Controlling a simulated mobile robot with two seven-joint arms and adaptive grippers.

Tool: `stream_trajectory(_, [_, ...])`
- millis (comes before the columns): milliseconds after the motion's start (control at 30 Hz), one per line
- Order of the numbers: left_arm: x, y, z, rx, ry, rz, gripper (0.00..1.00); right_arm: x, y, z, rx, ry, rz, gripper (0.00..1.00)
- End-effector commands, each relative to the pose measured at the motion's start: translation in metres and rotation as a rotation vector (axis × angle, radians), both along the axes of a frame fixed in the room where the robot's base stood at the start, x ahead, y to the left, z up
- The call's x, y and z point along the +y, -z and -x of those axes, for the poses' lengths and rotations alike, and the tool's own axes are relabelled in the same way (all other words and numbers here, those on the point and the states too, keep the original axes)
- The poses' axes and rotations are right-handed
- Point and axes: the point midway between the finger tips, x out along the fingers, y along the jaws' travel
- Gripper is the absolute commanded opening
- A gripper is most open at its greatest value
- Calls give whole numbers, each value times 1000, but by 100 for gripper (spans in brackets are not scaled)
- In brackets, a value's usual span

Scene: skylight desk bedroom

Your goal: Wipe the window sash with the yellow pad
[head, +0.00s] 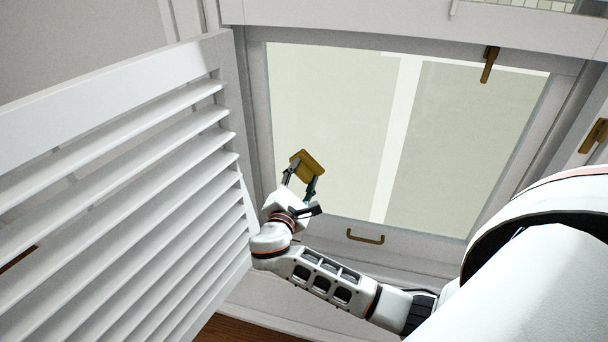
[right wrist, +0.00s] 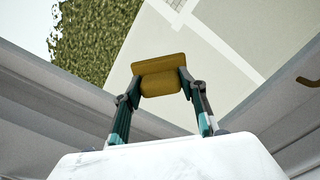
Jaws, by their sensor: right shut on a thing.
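The yellow pad (head: 307,166) is held between the fingers of my right gripper (head: 300,184), in front of the lower left part of the window sash (head: 410,235). In the right wrist view the pad (right wrist: 160,75) sits across the fingertips of my right gripper (right wrist: 158,84), which is shut on it. The sash has a pale frame around a large glass pane (head: 335,110). I cannot tell whether the pad touches the glass. My left gripper is not in view.
A white louvred shutter (head: 130,150) stands open on the left, close to my right wrist. A brass handle (head: 366,237) is on the lower sash rail. A brass latch (head: 489,65) is at the top, and another brass fitting (head: 594,136) is at the right.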

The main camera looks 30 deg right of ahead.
Motion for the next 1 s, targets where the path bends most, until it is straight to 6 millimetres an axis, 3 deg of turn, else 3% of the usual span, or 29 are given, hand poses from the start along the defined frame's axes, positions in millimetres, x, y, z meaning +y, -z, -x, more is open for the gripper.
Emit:
stream_trajectory(500, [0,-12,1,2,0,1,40,37,0,31,2,-1,-2,24])
stream_trajectory(1000, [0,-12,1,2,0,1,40,42,1,36,1,-1,-2,24])
